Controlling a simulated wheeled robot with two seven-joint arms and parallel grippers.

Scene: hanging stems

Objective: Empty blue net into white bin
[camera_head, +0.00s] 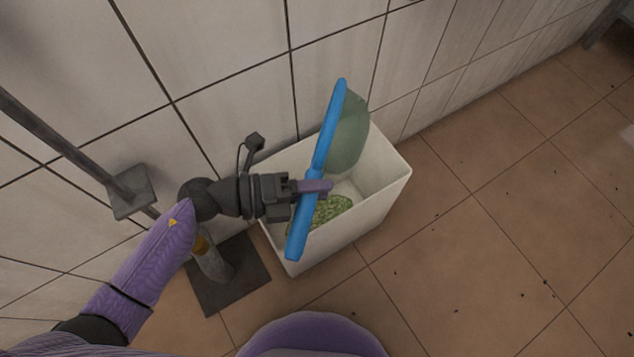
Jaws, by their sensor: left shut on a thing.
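My left gripper (312,187) is shut on the blue net (328,130) by its straight blue bar. The bar is steeply tilted over the white bin (385,202). The net's pale green mesh bag (349,133) hangs on the right side of the bar's upper part, above the bin's far end. The white bin is an open rectangular box on the floor against the wall. A green speckled heap (332,210) lies inside the bin, below the gripper; the bar hides part of it. My right gripper is not in view.
A white tiled wall (220,50) runs behind the bin. A grey metal post with a bracket (130,190) stands at left, and a dark square plate (228,275) lies on the floor beside the bin. The brown tiled floor (490,220) at right is open, with small dark specks.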

